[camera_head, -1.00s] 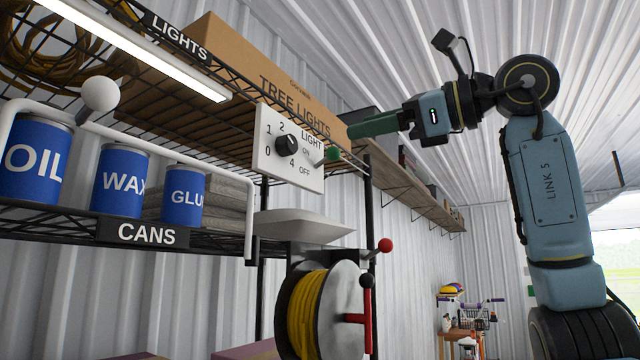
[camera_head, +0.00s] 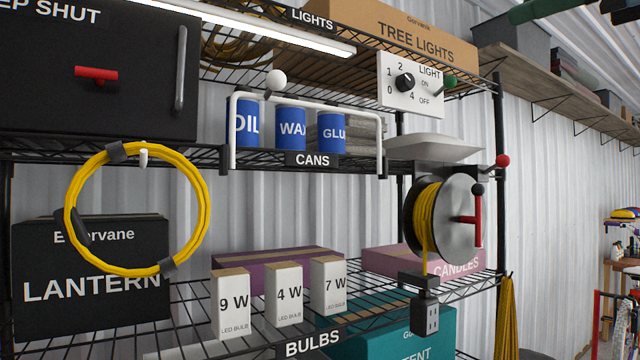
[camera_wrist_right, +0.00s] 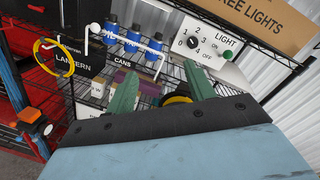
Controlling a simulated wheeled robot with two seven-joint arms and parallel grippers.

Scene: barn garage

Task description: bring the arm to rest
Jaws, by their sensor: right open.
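My right gripper shows in the right wrist view (camera_wrist_right: 160,88) with its two green fingers spread apart and nothing between them. In the head view only a green part of it (camera_head: 540,10) shows at the top right edge, and the rest of the arm is out of frame. The gripper is apart from the panel, which also shows beyond the fingers in the wrist view (camera_wrist_right: 207,57). My left gripper is not in view.
The wire rack holds blue cans (camera_head: 291,128), bulb boxes (camera_head: 284,295), a lantern box (camera_head: 90,290) and a cable reel (camera_head: 450,215). A yellow coil (camera_head: 200,210) hangs at the left. A wall shelf (camera_head: 560,80) runs along the right.

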